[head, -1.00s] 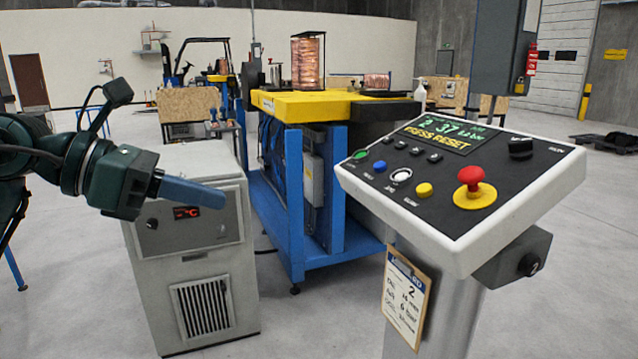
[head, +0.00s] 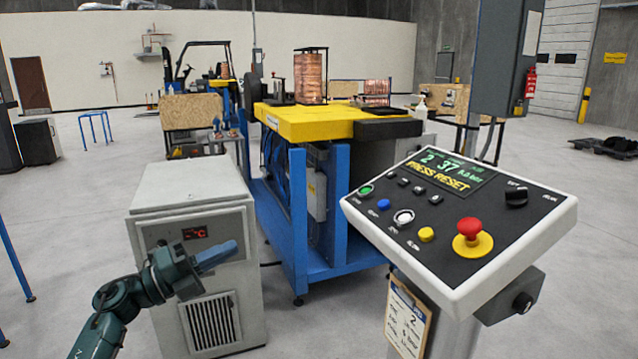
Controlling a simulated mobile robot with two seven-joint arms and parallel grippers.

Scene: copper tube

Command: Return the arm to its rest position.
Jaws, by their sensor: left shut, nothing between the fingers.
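My left gripper (head: 228,253) is at the lower left of the head view, in front of the grey chiller cabinet (head: 190,202). Its blue fingers are shut together with nothing between them and point right and slightly up. They overlap the cabinet's front below its red display (head: 194,233); I cannot tell whether they touch it. My left arm (head: 118,305) comes up from the bottom left edge. My right gripper is not in view.
A control panel (head: 545,222) with a red mushroom button (head: 469,229) and a screen reading "PRESS RESET" (head: 442,178) stands at the right. A blue-framed machine with a yellow top (head: 320,124) stands in the middle. Bare floor (head: 90,200) lies at the left.

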